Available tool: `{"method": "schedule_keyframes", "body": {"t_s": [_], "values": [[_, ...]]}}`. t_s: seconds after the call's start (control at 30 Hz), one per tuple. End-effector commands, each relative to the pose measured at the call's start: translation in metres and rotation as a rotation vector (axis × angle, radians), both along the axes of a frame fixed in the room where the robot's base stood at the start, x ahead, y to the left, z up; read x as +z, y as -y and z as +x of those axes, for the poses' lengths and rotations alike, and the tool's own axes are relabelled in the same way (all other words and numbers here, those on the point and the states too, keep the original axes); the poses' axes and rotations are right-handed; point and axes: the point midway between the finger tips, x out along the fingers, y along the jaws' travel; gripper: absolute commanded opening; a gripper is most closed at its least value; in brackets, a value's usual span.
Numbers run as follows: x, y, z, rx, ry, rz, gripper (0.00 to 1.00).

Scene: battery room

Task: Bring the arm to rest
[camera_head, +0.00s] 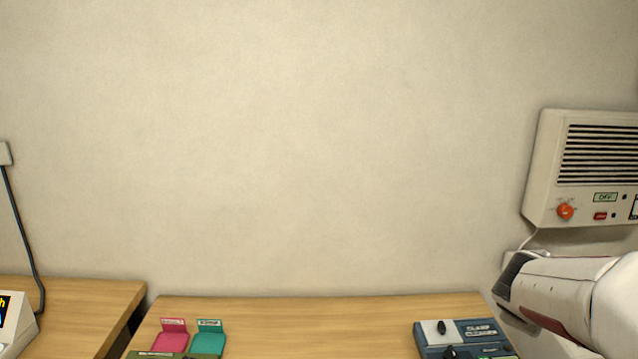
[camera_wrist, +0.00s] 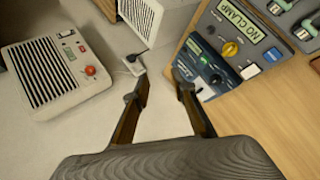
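My arm (camera_head: 565,295) reaches in from the right edge of the head view, low, in front of the wall and beside the table's right end. The fingers of my gripper (camera_wrist: 162,87) show in the wrist view, spread apart with nothing between them. Wall and a socket show beyond the gap. In the head view I cannot make out the fingers.
A wall heater-like unit (camera_head: 585,165) reads OFF. Pink (camera_head: 170,341) and teal (camera_head: 209,343) holders stand left. The table's middle is clear.

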Motion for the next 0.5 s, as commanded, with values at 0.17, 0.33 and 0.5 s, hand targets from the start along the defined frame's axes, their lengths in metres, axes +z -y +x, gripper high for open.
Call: {"method": "schedule_keyframes", "body": {"t_s": [0.17,0.33,0.5], "values": [[-0.005,-0.019,-0.046,-0.159,0.020,0.134,0.26],[-0.014,-0.043,-0.090,-0.299,0.027,0.269,0.26],[-0.025,-0.076,-0.133,-0.423,0.023,0.411,0.26]]}}
